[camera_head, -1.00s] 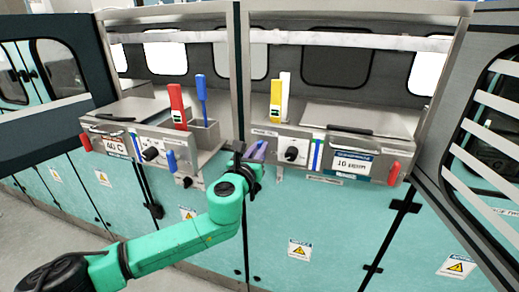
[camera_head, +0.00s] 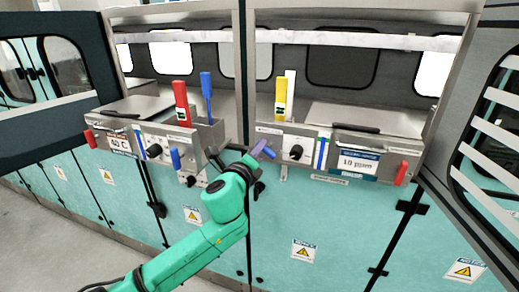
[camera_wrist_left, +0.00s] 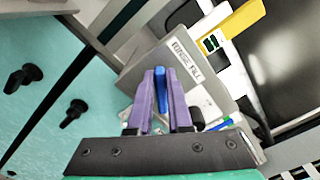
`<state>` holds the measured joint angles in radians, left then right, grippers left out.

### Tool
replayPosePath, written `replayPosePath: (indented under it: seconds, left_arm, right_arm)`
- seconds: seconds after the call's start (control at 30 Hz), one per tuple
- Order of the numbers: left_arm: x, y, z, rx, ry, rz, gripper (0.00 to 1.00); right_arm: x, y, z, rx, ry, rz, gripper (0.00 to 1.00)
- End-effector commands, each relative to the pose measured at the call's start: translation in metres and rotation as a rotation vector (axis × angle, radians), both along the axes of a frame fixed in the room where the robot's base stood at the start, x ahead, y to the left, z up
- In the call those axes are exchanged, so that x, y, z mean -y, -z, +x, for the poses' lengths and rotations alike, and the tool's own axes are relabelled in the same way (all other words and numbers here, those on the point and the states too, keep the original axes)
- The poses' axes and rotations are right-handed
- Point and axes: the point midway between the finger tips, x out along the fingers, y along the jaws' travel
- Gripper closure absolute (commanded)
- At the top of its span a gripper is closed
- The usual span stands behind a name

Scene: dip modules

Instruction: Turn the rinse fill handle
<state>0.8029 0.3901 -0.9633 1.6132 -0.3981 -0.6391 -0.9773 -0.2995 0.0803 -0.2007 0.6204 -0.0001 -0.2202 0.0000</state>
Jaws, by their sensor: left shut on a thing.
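The rinse fill handle (camera_wrist_left: 160,86) is a blue lever in the left wrist view. It sits between the purple fingers of my left gripper (camera_wrist_left: 161,88), which is shut on it. The label reading fill (camera_wrist_left: 187,60) is on the grey panel just beside it. In the head view my left gripper (camera_head: 262,149) is at the left end of the right module's front panel, its fingers tilted. The handle there is mostly hidden by the fingers. My right gripper is not in view.
A black knob (camera_head: 296,152) is just right of my gripper. Yellow (camera_head: 280,98) and white levers stand above. The left module has a red lever (camera_head: 181,100) and a blue handle (camera_head: 175,158). A red handle (camera_head: 402,172) is at far right.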

Motion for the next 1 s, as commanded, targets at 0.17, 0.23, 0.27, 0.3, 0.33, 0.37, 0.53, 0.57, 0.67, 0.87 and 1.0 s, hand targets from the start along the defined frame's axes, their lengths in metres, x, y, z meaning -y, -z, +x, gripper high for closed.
replayPosePath:
  seconds: [0.17, 0.23, 0.27, 0.3, 0.33, 0.37, 0.53, 0.57, 0.67, 0.87, 1.0]
  left_arm:
    - [-0.0009, 0.0054, 0.0003, -0.055, 0.001, -0.161, 1.00]
    - [-0.0013, 0.0069, 0.0003, -0.075, 0.002, -0.222, 1.00]
    - [-0.0013, 0.0072, 0.0003, -0.084, 0.002, -0.248, 1.00]
    - [-0.0013, 0.0077, 0.0003, -0.093, 0.002, -0.280, 1.00]
    - [-0.0017, 0.0080, 0.0004, -0.101, 0.002, -0.305, 1.00]
    - [-0.0020, 0.0084, 0.0006, -0.108, 0.001, -0.328, 1.00]
    - [-0.0022, 0.0103, 0.0006, -0.146, 0.002, -0.442, 1.00]
    - [-0.0022, 0.0108, 0.0006, -0.152, 0.002, -0.460, 1.00]
    - [-0.0021, 0.0117, 0.0007, -0.167, 0.002, -0.508, 1.00]
    - [-0.0022, 0.0123, 0.0007, -0.186, 0.002, -0.566, 1.00]
    - [-0.0022, 0.0124, 0.0007, -0.192, 0.002, -0.582, 1.00]
  right_arm:
    - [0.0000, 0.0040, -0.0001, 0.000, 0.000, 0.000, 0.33]
    - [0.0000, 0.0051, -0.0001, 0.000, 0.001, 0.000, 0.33]
    - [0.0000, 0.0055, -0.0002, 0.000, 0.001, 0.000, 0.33]
    - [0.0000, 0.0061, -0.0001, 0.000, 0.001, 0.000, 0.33]
    - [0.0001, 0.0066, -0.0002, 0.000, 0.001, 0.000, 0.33]
    - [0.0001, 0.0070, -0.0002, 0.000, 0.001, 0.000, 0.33]
    - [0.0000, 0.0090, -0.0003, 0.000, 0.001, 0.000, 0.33]
    - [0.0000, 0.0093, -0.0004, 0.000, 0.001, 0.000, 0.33]
    - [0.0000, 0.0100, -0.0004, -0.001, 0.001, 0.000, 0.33]
    - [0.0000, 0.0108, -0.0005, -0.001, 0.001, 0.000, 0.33]
    - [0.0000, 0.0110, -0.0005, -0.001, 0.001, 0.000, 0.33]
